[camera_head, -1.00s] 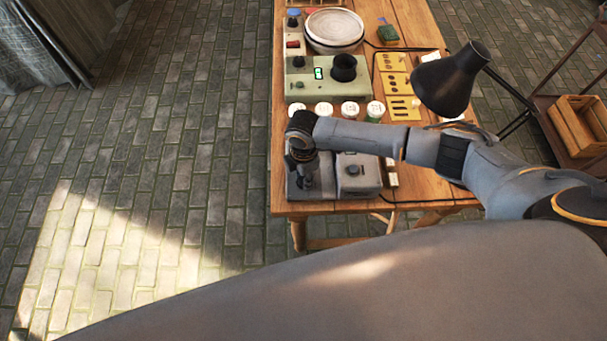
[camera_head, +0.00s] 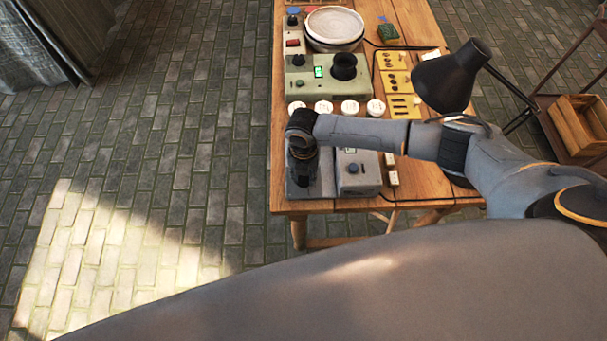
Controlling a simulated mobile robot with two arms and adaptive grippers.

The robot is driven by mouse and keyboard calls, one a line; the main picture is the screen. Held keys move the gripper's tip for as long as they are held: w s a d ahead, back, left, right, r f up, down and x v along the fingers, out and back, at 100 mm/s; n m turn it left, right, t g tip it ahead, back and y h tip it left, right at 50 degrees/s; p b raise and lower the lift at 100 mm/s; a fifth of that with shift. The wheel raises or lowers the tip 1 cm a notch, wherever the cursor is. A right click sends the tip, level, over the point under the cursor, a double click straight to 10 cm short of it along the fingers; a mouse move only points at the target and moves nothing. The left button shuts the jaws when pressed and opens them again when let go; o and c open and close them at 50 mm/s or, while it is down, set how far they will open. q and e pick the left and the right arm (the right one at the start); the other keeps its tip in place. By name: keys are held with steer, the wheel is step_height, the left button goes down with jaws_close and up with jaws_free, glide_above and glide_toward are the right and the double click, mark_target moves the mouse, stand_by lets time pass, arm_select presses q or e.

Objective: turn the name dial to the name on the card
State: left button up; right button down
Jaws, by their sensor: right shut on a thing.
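My right gripper (camera_head: 303,178) points down over the left part of a grey box (camera_head: 324,184) at the table's near left corner. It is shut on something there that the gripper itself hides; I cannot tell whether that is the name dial. Beside it, a second grey box part (camera_head: 359,180) carries a small dark knob (camera_head: 352,168) and a small display. The card with the name cannot be made out. My left gripper is not in view.
White-topped jars (camera_head: 350,107) stand in a row behind my right arm. A green device (camera_head: 322,80) with a lit display, a plate stack (camera_head: 335,28) and yellow cards (camera_head: 397,82) lie farther back. A black lamp (camera_head: 450,75) hangs over the right side.

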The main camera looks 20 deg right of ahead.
mark_target(303, 178)
steer(key=shift+n, duration=1.9)
steer(key=shift+b, duration=0.3)
steer(key=c, duration=1)
jaws_free()
step_height(303, 178, up, 12)
